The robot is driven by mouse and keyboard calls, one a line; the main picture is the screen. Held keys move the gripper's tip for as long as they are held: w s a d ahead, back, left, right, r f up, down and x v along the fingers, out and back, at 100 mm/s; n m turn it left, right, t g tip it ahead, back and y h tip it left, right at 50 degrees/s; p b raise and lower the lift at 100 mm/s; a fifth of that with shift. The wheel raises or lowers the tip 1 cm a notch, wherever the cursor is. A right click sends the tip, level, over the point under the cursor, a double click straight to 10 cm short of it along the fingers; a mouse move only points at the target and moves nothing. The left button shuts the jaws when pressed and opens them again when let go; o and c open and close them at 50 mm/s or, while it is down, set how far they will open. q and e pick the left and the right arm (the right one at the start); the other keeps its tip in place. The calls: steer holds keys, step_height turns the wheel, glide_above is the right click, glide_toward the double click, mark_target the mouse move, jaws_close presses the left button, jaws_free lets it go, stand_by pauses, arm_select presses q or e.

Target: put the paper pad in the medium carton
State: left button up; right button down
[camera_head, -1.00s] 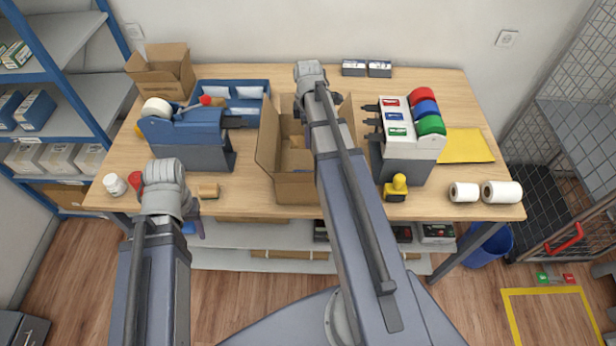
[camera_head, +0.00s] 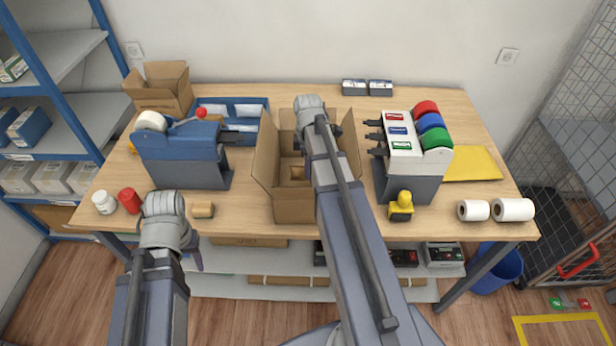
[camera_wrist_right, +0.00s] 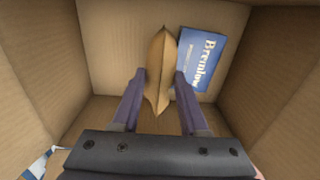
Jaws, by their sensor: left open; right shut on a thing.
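The medium carton (camera_head: 291,206) stands open near the middle of the table, its flaps up. In the right wrist view its cardboard walls (camera_wrist_right: 120,45) surround my right gripper (camera_wrist_right: 160,78). That gripper is shut on the paper pad (camera_wrist_right: 159,58), a brown kraft piece standing on edge between the fingers, inside the carton walls. I cannot tell whether the pad touches the floor. A blue box with white lettering (camera_wrist_right: 203,55) lies in the carton beside it. In the head view my right arm hides its gripper. My left gripper (camera_head: 194,255) is open and empty at the front edge.
A blue tape machine (camera_head: 182,155) stands left of the carton and a label dispenser (camera_head: 410,170) right. A smaller open carton (camera_head: 165,97) is at the back left. A yellow stamp (camera_head: 401,204) and white rolls (camera_head: 512,209) lie front right. A yellow envelope (camera_head: 472,164) lies behind them.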

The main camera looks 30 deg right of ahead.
step_height(320, 180, down, 4)
steer(key=b, duration=0.3)
steer(key=shift+r, duration=0.25)
steer(key=shift+c, duration=2.2)
jaws_free()
step_height(320, 180, up, 12)
steer(key=p, duration=1.2)
